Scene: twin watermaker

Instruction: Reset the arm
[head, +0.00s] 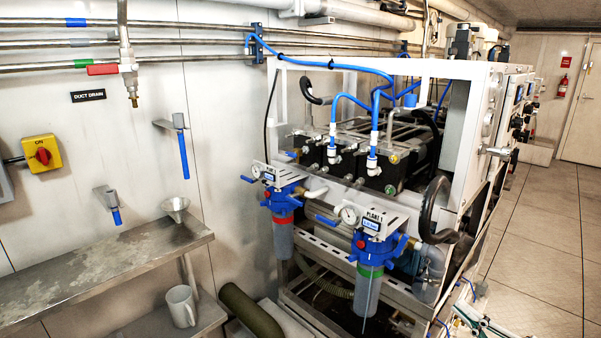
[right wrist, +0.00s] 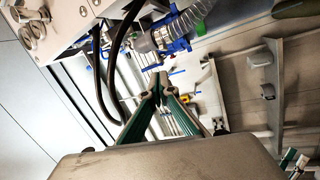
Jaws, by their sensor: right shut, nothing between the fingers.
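My right gripper (head: 463,311) shows at the bottom right of the head view, low beside the front of the watermaker frame. In the right wrist view, its green fingers (right wrist: 158,92) are shut with their tips together and nothing between them. The watermaker (head: 400,140) is a white frame with blue tubes and black pump parts. Two blue filter housings (head: 283,200) (head: 370,245) hang on its left side, one with a red ring and one with a green ring.
A metal shelf (head: 90,265) runs along the left wall, with a funnel (head: 175,208) on it and a mug (head: 181,306) lower down. A yellow switch box (head: 42,153) and blue-handled valves (head: 183,155) are on the wall. The floor (head: 545,235) at right is clear.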

